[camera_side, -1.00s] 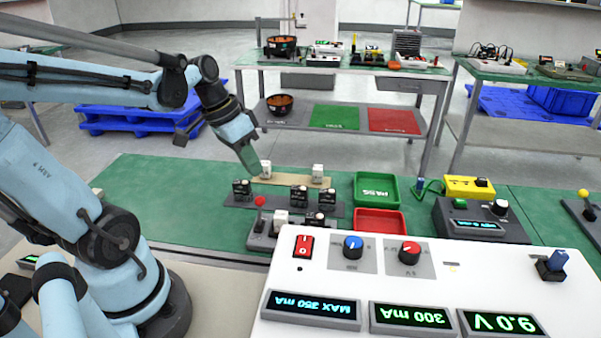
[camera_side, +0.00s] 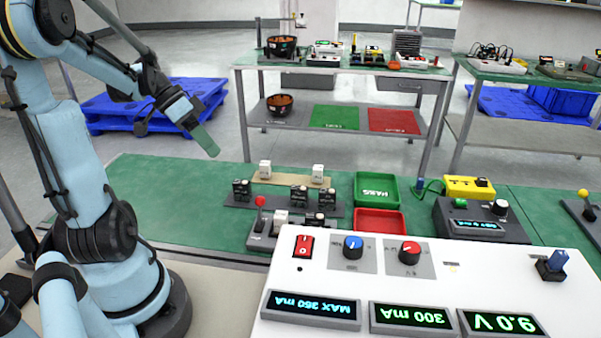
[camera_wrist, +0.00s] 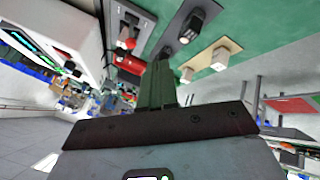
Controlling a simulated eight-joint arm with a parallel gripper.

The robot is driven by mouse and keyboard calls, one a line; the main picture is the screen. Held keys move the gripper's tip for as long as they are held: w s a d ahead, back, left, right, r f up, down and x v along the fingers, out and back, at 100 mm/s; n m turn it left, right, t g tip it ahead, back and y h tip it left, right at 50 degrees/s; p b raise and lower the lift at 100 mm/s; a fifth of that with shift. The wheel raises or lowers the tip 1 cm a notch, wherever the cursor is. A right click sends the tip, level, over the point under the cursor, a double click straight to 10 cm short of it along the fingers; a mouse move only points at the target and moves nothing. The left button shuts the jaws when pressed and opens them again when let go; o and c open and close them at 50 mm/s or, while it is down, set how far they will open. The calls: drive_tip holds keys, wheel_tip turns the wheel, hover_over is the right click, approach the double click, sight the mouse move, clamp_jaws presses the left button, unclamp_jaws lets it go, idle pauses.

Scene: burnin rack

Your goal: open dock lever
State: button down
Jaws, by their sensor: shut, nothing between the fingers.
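The dock (camera_side: 268,233) is a dark grey block at the front of the green mat, with a red-knobbed lever (camera_side: 260,201) on its left part. The lever's stem stands roughly upright in the side view. The dock (camera_wrist: 133,20) also shows at the top of the wrist view. My gripper (camera_side: 211,150) is raised above and behind the mat, up and to the left of the lever and well apart from it. Its green fingers (camera_wrist: 158,85) are together with nothing between them.
Behind the dock, a grey rack strip (camera_side: 240,200) holds black modules, and a tan strip (camera_side: 290,180) holds two white blocks. A green tray (camera_side: 376,204) and a red tray (camera_side: 379,234) stand to the right. A white control panel (camera_side: 400,275) fills the front.

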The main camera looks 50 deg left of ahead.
approach(259, 213)
drive_tip(key=w+a+f, duration=0.3)
drive_tip(key=a+f, duration=0.1)
drive_tip(key=shift+w, duration=0.3)
drive_tip(key=d, duration=0.2)
drive_tip(key=shift+w+d, duration=0.1)
drive_tip(key=shift+d, duration=0.3)
drive_tip(key=shift+d+r, duration=0.15)
drive_tip(key=shift+d, duration=0.6)
